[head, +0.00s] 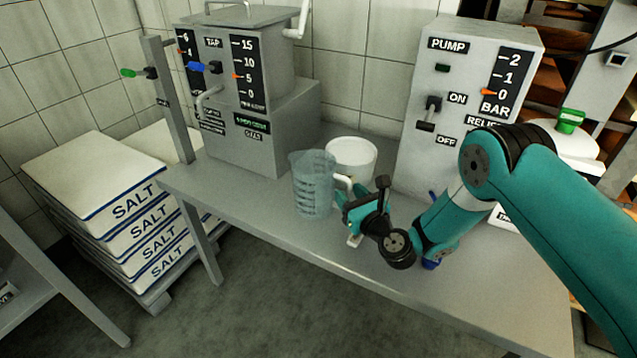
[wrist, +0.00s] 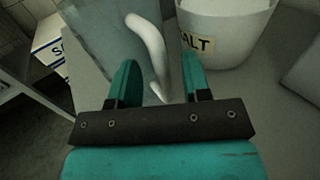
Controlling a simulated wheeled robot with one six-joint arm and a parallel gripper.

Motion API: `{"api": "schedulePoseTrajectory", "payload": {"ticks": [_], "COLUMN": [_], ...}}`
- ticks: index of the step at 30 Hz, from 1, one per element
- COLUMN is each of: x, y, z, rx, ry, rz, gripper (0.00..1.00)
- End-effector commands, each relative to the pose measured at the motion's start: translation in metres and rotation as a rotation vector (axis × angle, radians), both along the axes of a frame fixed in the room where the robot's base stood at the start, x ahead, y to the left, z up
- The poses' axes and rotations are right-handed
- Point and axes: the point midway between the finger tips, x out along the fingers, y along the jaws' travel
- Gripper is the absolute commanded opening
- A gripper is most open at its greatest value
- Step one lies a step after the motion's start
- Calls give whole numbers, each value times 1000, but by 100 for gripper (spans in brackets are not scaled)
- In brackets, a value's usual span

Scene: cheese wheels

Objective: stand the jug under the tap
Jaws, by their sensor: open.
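A clear bluish jug (head: 313,186) with measuring marks and a white handle stands upright on the grey bench, right of the tap box (head: 245,95). The tap spout (head: 207,101) juts from the left side of the box front, beside a blue lever (head: 197,66). My gripper (head: 346,205) is at the jug's handle side. In the wrist view my gripper (wrist: 157,85) is open, with the white handle (wrist: 150,42) between its fingers. The jug body (wrist: 105,35) shows beyond. I cannot tell whether a finger touches the handle.
A white salt tub (head: 352,157) stands just behind the jug and close to the right finger in the wrist view (wrist: 225,35). The pump box (head: 460,110) stands at right. Bench (head: 255,205) left of the jug is clear. Salt sacks (head: 110,200) are stacked at left.

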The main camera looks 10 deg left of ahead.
Motion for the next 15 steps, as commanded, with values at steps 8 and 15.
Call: {"api": "schedulePoseTrajectory", "payload": {"ticks": [8,15], "x": [12,12], "y": [8,8], "z": [1,0], "rx": [1,1], "ry": [-1,0], "rz": [-2,-2], "gripper": [44,41]}}
